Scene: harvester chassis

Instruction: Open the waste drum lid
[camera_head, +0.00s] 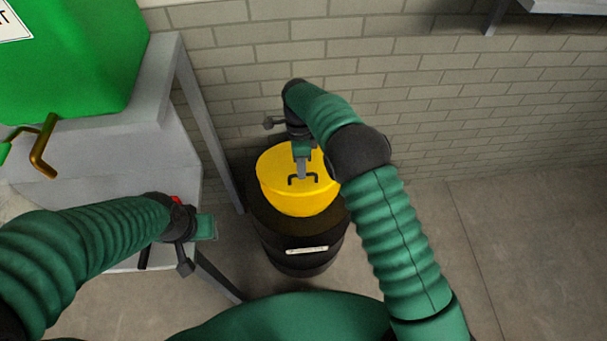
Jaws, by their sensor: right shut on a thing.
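The waste drum (293,254) is black with a pale label and stands on the floor by the brick wall. Its yellow lid (300,203) has a small dark handle on top. A dark band of the drum's top shows below the lid's front edge, and the lid looks raised above the drum. The size of the gap is hard to tell. My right gripper (302,174) points down over the lid and is shut on the handle. My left gripper (207,228) is off to the left, apart from the drum; its jaws are not clear.
A grey stand (150,138) with a green container (75,60) and a brass tap (44,148) is at the left. A stand leg is close to the drum's left side. The brick wall (440,105) is behind. The floor (520,245) at right is clear.

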